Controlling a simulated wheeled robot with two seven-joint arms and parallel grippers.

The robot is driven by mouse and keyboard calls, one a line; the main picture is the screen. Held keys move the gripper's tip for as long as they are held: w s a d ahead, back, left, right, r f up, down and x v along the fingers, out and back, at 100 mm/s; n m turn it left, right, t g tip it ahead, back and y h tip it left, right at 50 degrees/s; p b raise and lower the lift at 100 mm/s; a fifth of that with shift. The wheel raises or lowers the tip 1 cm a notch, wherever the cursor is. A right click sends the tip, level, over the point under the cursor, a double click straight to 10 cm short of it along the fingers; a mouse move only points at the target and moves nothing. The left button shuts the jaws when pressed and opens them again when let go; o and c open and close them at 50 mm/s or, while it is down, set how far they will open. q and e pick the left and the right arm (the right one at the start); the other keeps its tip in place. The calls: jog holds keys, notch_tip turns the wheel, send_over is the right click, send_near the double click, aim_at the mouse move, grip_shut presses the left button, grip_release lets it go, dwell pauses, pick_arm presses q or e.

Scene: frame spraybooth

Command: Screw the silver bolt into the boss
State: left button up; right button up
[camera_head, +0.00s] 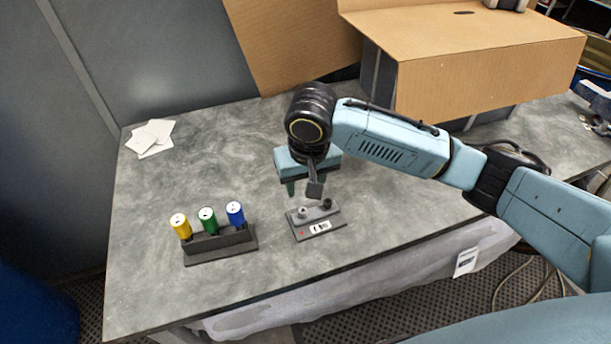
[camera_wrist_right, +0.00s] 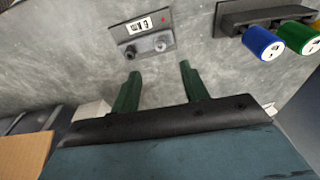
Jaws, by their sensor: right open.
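A small dark grey fixture plate (camera_head: 335,226) lies on the table; it also shows in the wrist view (camera_wrist_right: 125,33). It bears a light grey, round upright part (camera_head: 302,212) at its left and a darker round part (camera_head: 327,203) at its right in the head view. They are too small to tell surely which is the silver bolt and which the boss. My left gripper is out of view.
A dark rack (camera_head: 222,245) with yellow (camera_head: 181,226), green (camera_head: 208,220) and blue (camera_head: 236,213) cylinders stands left of the plate. White cards (camera_head: 150,138) lie at the back left. A cardboard box (camera_head: 480,75) stands at the back right. The grey table is clear between.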

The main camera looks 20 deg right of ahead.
aim_at(303, 214)
jog(key=f, duration=0.3)
jog(key=w+f, duration=0.1)
jog(key=f, duration=0.3)
jog(key=f+b, duration=0.1)
jog(key=f, duration=0.2)
jog(key=shift+w+f, duration=0.3)
jog(key=shift+f, duration=0.1)
